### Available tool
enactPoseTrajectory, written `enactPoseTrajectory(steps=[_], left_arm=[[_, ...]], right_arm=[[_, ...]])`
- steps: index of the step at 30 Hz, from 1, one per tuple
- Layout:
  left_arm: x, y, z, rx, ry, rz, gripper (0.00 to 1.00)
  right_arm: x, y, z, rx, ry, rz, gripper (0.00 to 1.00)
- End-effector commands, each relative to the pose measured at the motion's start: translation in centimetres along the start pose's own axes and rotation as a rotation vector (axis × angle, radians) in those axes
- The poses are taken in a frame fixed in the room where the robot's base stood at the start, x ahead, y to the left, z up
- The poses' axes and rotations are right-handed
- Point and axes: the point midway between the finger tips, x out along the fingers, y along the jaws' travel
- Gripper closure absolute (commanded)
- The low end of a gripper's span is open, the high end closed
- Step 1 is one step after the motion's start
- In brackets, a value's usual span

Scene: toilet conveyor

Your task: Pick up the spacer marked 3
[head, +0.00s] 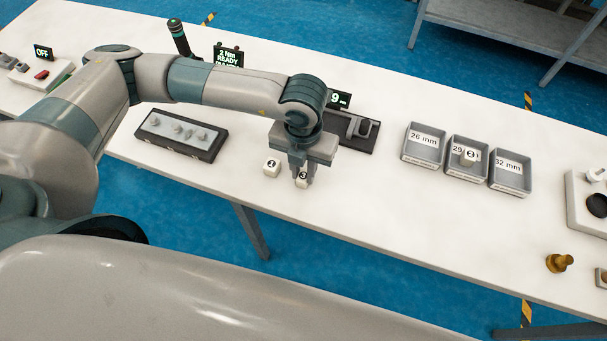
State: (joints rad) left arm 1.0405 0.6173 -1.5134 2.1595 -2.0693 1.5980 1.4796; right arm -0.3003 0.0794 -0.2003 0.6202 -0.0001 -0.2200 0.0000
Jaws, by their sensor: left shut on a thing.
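My left gripper (303,177) points down over the white table, in front of the measuring device. It is shut on a small white spacer (302,183) with a round black mark, which looks like a 3 but is too small to read surely. The spacer is at or just above the table top; I cannot tell which. Another white spacer (271,168) with a dark mark stands on the table just left of the gripper. A further marked white spacer (468,156) is in the middle grey bin, labelled 29 mm. My right gripper is not in view.
Grey bins marked 26 mm (420,160), 29 mm (455,173) and 32 mm (508,188) stand right of the gripper. A dark tray (168,148) with small grey parts lies left. The measuring device (362,128) is behind the gripper. A brass piece (559,263) stands near the front edge.

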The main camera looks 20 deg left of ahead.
Motion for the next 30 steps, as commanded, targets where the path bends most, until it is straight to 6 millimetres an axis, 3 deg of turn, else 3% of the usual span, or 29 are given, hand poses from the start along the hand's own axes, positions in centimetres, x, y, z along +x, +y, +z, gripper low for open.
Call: enactPoseTrajectory(steps=[8,16,28,30], left_arm=[[-0.7,0.0,0.0,0.000,0.000,0.000,1.00],[-4.0,-0.3,0.1,0.003,-0.004,-0.003,1.00],[-8.3,-7.5,2.0,0.004,-0.003,-0.002,1.00],[-8.9,-8.4,2.2,0.002,-0.002,-0.001,1.00]], right_arm=[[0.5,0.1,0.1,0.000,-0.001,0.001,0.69],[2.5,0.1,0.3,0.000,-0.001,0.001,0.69],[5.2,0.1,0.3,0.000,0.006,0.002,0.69],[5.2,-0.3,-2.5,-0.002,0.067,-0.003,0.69]])
